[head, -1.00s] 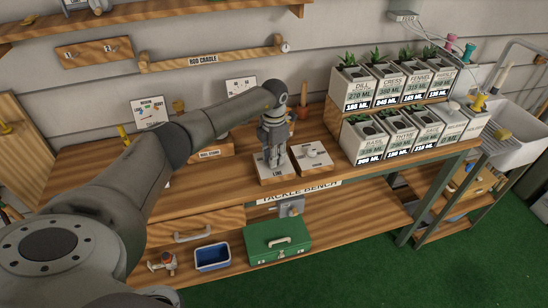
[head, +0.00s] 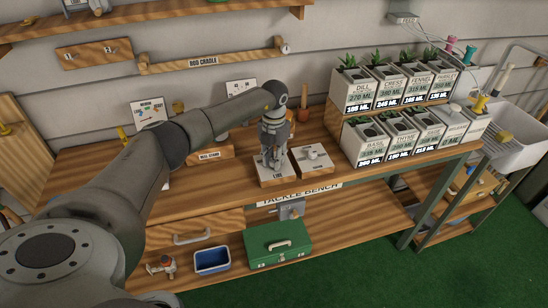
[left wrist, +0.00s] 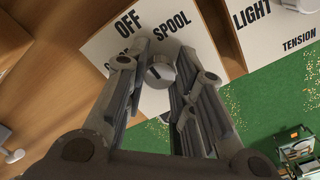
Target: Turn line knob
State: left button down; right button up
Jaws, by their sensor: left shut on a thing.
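The line knob (left wrist: 160,74) is a small round grey knob with a dark pointer mark, on a white panel lettered OFF and SPOOL; one more word there is partly covered. In the head view the white-topped line block (head: 271,177) sits on the bench, its knob hidden by my gripper. My left gripper (head: 272,158) points down over this block. In the left wrist view its fingers (left wrist: 162,66) are on both sides of the knob and shut on it. My right gripper is not in view.
A second white-topped knob block (head: 313,158), lettered LIGHT and TENSION, stands just to the right. Labelled herb planters (head: 372,145) fill the bench's right end. A green box (head: 277,245) and a blue bin (head: 212,260) are on the lower shelf. The bench front (head: 210,205) is clear.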

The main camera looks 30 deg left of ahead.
pick_arm(q)
jog(key=c, duration=1.2)
grip_release()
notch_tip(320, 180, up, 12)
